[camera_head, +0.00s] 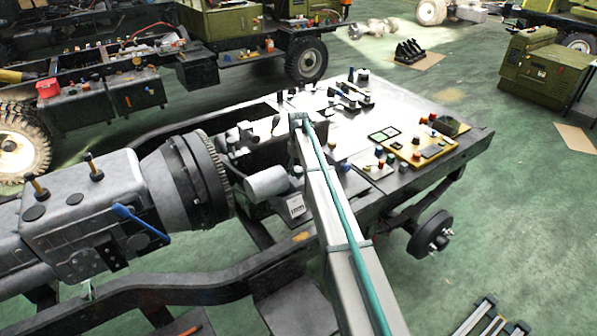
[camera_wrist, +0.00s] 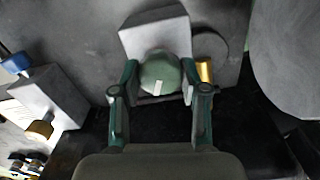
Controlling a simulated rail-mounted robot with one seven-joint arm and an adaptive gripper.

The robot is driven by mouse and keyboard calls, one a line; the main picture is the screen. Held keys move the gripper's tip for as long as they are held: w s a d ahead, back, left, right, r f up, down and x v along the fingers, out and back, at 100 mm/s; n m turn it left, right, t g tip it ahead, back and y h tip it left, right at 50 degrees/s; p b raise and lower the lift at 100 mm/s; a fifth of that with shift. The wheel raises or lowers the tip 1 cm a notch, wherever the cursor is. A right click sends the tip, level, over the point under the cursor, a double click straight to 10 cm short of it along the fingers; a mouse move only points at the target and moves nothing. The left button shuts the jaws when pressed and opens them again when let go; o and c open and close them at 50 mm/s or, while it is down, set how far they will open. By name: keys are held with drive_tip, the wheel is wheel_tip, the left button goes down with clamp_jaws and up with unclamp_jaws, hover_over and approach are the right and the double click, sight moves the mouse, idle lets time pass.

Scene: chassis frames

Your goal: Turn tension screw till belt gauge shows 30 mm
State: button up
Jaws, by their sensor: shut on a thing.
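In the wrist view, a round green knob (camera_wrist: 158,68) with a pale index mark sits between the two green fingers of my gripper (camera_wrist: 159,78). I take the knob to be the tension screw. The fingers are shut on its left and right sides. The mark lies on the knob's lower half and points nearly straight down in the picture. A light grey block (camera_wrist: 155,33) stands directly behind the knob. I cannot make out a belt gauge or any reading. In the head view my arm crosses the middle, and the knob and my fingertips cannot be made out.
Beside the knob are a brass-coloured pin (camera_wrist: 205,71) and a dark round part (camera_wrist: 210,46). A grey block (camera_wrist: 48,97) with blue and brown ends lies left. In the head view, a large grey gearbox (camera_head: 95,205) stands left and a cluttered pale bench top (camera_head: 420,108) right.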

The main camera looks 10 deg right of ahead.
sight(299, 169)
drive_tip(key=n+b, duration=0.1)
drive_tip(key=n, duration=0.4)
drive_tip(key=shift+n, duration=0.3)
drive_tip(key=n, duration=0.5)
drive_tip(key=shift+b, duration=0.4)
drive_tip(key=o, duration=1.1)
drive_tip(key=shift+o, duration=0.2)
drive_tip(key=shift+r, duration=0.1)
wheel_tip(299, 169, up, 12)
